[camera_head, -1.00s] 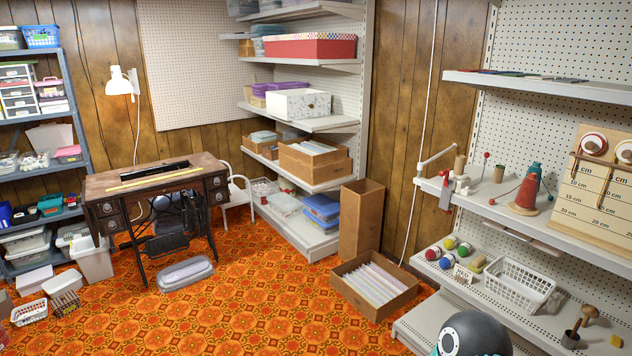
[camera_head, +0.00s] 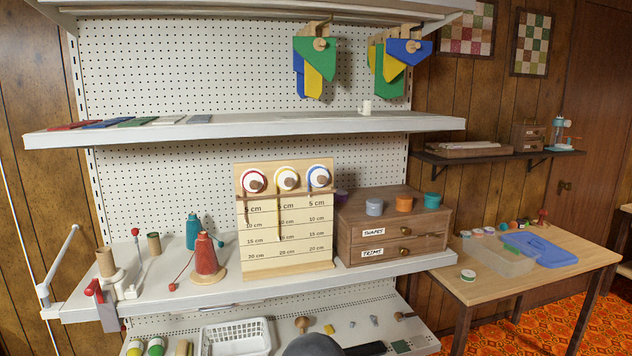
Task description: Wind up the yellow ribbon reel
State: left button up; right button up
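The yellow ribbon reel (camera_head: 287,180) is the middle one of three reels on an upright wooden measuring board (camera_head: 285,262) on the middle shelf. It has a white face with a yellow ring and a wooden knob. A thin strip hangs below it, down past the 10 cm mark; its exact end is too small to tell. The red-ringed reel (camera_head: 253,181) is left of it and the blue-ringed reel (camera_head: 319,178) is right of it. Neither of my grippers is in view.
A wooden drawer box (camera_head: 395,225) stands right of the board. A red thread cone (camera_head: 206,256) and a teal cone (camera_head: 193,232) stand left. A clamp with a red handle (camera_head: 94,290) is at the shelf's left end. A table (camera_head: 490,290) stands at the right.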

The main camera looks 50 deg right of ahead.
aim_at(286, 176)
jog(key=z, duration=0.25)
jog(key=i, duration=0.95)
jog(key=z, duration=0.25)
jog(key=k, duration=0.9)
jog(key=z, duration=0.2)
jog(key=i, duration=0.85)
jog(key=u, duration=0.1)
